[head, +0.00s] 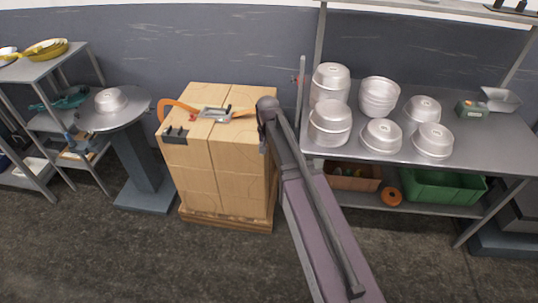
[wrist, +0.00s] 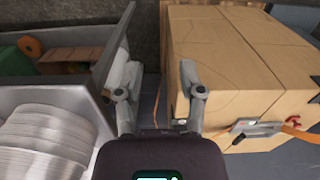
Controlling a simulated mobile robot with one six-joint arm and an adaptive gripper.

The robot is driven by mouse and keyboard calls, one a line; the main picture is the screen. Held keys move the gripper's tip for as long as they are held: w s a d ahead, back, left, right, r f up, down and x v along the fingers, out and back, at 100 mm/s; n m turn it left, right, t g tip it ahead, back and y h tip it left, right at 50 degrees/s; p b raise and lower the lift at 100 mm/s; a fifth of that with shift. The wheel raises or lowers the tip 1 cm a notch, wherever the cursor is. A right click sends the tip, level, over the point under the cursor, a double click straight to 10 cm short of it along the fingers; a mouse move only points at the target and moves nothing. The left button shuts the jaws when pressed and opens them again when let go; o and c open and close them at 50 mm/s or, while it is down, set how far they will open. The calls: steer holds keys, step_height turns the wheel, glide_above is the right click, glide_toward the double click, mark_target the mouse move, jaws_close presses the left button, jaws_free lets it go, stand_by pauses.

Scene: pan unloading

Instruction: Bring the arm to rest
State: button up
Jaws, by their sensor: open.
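My gripper (wrist: 158,85) is open in the wrist view, with its two fingers spread apart and nothing between them. It is over the gap between the metal table and the stacked cardboard boxes (wrist: 225,65). In the head view my arm reaches up from the bottom right and ends beside the boxes (head: 195,165); the gripper itself cannot be made out there. Several silver pans, some stacked (head: 330,122), stand on the metal table (head: 480,145). One silver pan (head: 110,100) sits on a round pedestal stand (head: 88,122) at the left.
A green crate (head: 440,186) and a brown crate (head: 350,178) are on the table's lower shelf. A thin post (head: 302,95) rises at the table's left edge. A shelf rack (head: 35,68) stands far left. Floor in front is clear.

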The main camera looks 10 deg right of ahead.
steer(key=shift+s+m, duration=0.3)
stand_by(0.5)
steer(key=s+d+r+n+p, duration=0.1)
steer(key=s+d+r+p, duration=0.1)
steer(key=s, duration=0.5)
steer(key=s+d+r+n+p, duration=0.2)
steer(key=s+r+p, duration=0.2)
steer(key=s, duration=0.4)
steer(key=shift+s+d+r+n+p, duration=0.2)
steer(key=shift+d+r+n+p, duration=0.05)
steer(key=shift+r+n+p, duration=0.05)
